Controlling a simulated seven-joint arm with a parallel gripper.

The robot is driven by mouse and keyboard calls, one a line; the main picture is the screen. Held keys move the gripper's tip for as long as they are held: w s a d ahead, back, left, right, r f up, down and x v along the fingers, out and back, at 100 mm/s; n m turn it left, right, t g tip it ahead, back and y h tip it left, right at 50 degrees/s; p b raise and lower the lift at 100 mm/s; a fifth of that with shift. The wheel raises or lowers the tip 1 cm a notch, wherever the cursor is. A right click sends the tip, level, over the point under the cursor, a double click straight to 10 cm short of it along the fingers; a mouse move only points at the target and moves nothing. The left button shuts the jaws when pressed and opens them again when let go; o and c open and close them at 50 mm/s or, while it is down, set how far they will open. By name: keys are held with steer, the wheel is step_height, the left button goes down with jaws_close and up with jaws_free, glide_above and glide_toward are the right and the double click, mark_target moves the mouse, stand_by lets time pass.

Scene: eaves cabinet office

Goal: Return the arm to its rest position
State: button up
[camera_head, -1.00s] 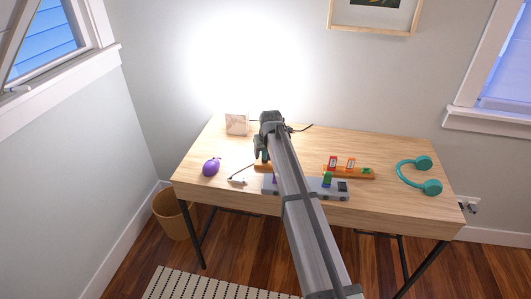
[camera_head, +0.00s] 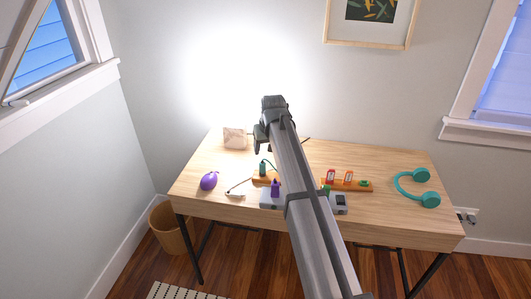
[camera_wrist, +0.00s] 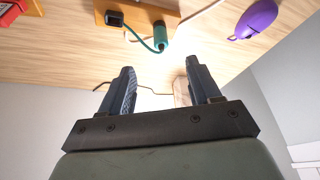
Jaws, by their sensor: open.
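My arm reaches from the bottom of the head view up over the desk, and its far end stands out above the back of the desk, against the wall. My gripper (camera_wrist: 160,78) is open in the wrist view, with nothing between its two dark fingers. The fingers are apart from the desk and its objects. In the head view the fingertips are hard to make out.
The wooden desk (camera_head: 375,215) holds a purple rounded object (camera_head: 209,180), a white block-like object (camera_head: 235,138), an orange rack (camera_head: 358,186), a grey tray (camera_head: 340,209) partly hidden by my arm, and teal headphones (camera_head: 404,184). A wastebasket (camera_head: 170,226) stands at left.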

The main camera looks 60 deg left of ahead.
steer(key=shift+d+r, duration=0.1)
steer(key=shift+r, duration=0.2)
stand_by(0.4)
